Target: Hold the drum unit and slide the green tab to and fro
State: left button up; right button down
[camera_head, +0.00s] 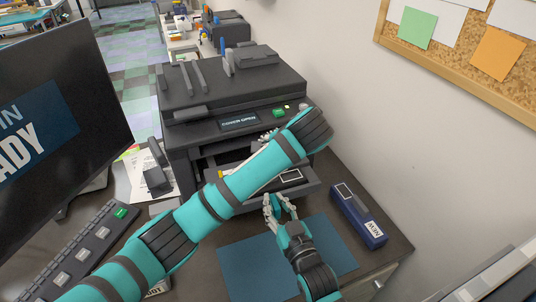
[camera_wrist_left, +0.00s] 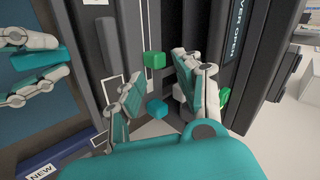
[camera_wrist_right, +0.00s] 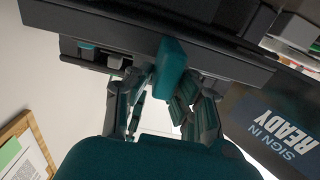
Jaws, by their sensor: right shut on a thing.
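The drum unit (camera_head: 291,177) appears as the dark piece at the printer's open front. My right gripper (camera_head: 280,204) is shut on its teal handle, which shows between the fingers in the right wrist view (camera_wrist_right: 171,62). My left arm crosses the head view and its wrist hides much of the opening. In the left wrist view, my left gripper (camera_wrist_left: 157,70) is open and empty, its fingers either side of a small green tab (camera_wrist_left: 155,60). Contact with it cannot be told. A teal block (camera_wrist_left: 157,108) lies lower between these fingers.
The dark printer (camera_head: 235,85) has a green button (camera_head: 279,112) by its display. A blue box marked NEW (camera_head: 358,215) stands right of a blue mat (camera_head: 245,265). A monitor (camera_head: 60,110) and keyboard (camera_head: 80,250) are at the left. The wall bounds the right.

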pick_arm(q)
jog(key=m, duration=0.3)
jog(key=s+f+m+t, duration=0.1)
jog(key=m, duration=0.1)
jog(key=shift+d+f+y, duration=0.1)
jog(key=shift+d+y, duration=0.15)
jog(key=shift+y, duration=0.05)
jog(key=m, duration=0.2)
jog(key=s+m+t, duration=0.1)
jog(key=m, duration=0.2)
jog(key=shift+s+d+f+m+t, duration=0.2)
jog(key=shift+d+f+m+t, duration=0.05)
jog(key=shift+m+t, duration=0.05)
jog(key=w+f+m, duration=0.1)
jog(key=w+m, duration=0.1)
jog(key=m, duration=0.1)
jog(key=w+a+f+m+t, duration=0.1)
jog(key=w+m, duration=0.1)
jog(key=m, duration=0.2)
jog(key=w+a+f+m+t, duration=0.1)
jog(key=w+f+m, duration=0.1)
jog(key=w+m, duration=0.1)
jog(key=shift+a+f+m, duration=0.1)
jog(key=shift+a+m, duration=0.1)
jog(key=shift+m, duration=0.2)
grip_shut()
